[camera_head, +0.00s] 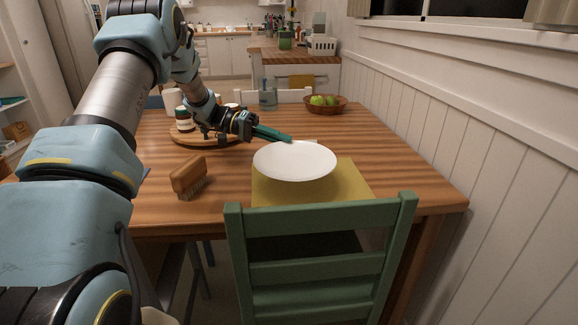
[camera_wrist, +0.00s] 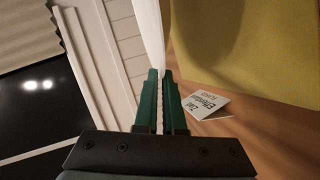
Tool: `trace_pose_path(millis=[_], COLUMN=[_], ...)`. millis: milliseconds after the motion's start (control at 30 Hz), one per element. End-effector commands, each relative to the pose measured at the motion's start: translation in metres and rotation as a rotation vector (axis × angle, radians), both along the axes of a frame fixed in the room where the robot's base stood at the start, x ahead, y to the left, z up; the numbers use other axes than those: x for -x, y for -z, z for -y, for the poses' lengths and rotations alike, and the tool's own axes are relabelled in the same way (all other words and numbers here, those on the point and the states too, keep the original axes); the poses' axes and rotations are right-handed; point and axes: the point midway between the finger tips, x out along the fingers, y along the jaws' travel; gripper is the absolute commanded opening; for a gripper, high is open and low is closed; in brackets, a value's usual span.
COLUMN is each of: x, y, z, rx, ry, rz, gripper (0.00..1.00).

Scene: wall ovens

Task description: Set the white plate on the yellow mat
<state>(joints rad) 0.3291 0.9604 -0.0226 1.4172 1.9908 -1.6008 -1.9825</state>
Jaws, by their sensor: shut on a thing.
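A green chair (camera_head: 320,240) stands at the table's near edge. A fruit bowl (camera_head: 325,104) is at the back. A small printed card (camera_wrist: 205,104) stands near the mat.

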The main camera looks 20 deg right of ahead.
Motion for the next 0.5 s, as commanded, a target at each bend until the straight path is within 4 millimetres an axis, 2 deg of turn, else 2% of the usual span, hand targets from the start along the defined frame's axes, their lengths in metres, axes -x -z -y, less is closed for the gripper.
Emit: trace_pose_path(millis=[67, 267, 500], x=[0.000, 0.000, 0.000], y=[0.012, 0.026, 0.056], z=[0.000, 0.000, 0.000], rx=[0.001, 0.002, 0.001], ry=[-0.001, 0.000, -0.002], rz=[-0.002, -0.001, -0.001], gripper=[0.00, 0.00, 0.00])
